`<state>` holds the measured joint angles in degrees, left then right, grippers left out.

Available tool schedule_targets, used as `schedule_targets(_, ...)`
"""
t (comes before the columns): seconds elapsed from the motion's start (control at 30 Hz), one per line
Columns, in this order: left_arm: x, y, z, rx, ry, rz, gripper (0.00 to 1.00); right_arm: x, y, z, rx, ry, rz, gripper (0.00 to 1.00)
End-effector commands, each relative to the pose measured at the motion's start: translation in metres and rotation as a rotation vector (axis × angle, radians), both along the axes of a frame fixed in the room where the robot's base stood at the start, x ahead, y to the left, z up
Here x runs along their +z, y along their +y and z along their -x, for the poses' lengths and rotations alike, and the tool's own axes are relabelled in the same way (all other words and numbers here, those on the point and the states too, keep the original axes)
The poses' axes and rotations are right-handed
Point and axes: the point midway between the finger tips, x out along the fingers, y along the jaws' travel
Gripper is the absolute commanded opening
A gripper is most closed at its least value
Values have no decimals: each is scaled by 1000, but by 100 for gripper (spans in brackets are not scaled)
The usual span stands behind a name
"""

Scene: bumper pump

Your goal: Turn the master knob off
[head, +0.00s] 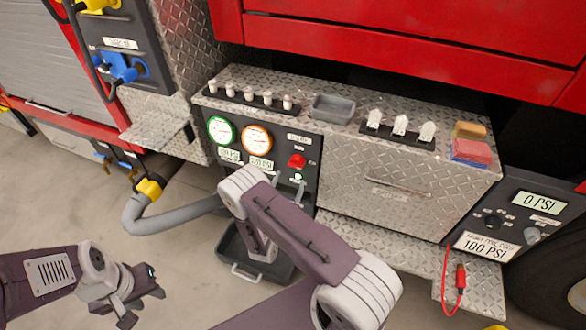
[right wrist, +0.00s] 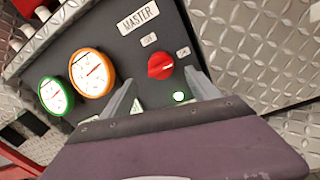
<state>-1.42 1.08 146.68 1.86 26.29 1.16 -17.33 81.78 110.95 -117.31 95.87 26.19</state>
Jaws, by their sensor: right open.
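The red master knob (head: 297,161) is on the dark pump panel (head: 313,147), right of two round gauges. In the right wrist view the knob (right wrist: 160,66) sits under a MASTER label (right wrist: 138,20), with two small labels too small to read surely. A green lamp (right wrist: 179,96) glows just below the knob. My right gripper (right wrist: 161,92) is open, its fingers on either side of the knob's line and apparently short of it; contact cannot be told. My left gripper (head: 143,301) hangs low at the left, away from the panel; its jaw opening is unclear.
A green-rimmed gauge (head: 221,130) and an orange-rimmed gauge (head: 257,139) are beside the knob. A grey hose (head: 172,213) and dark bin (head: 252,267) lie below. Open floor lies left.

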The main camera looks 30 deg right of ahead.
Motion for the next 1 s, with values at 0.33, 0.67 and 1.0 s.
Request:
schedule_targets(0.33,-8,0,0,0,0,0,36,0,-48,-46,-6,-4,-2,70)
schedule_targets(0.67,-8,0,0,0,0,0,36,1,-55,-54,-2,-1,0,70)
schedule_targets(1.0,-8,0,0,0,0,0,36,0,-55,-54,-4,1,1,12)
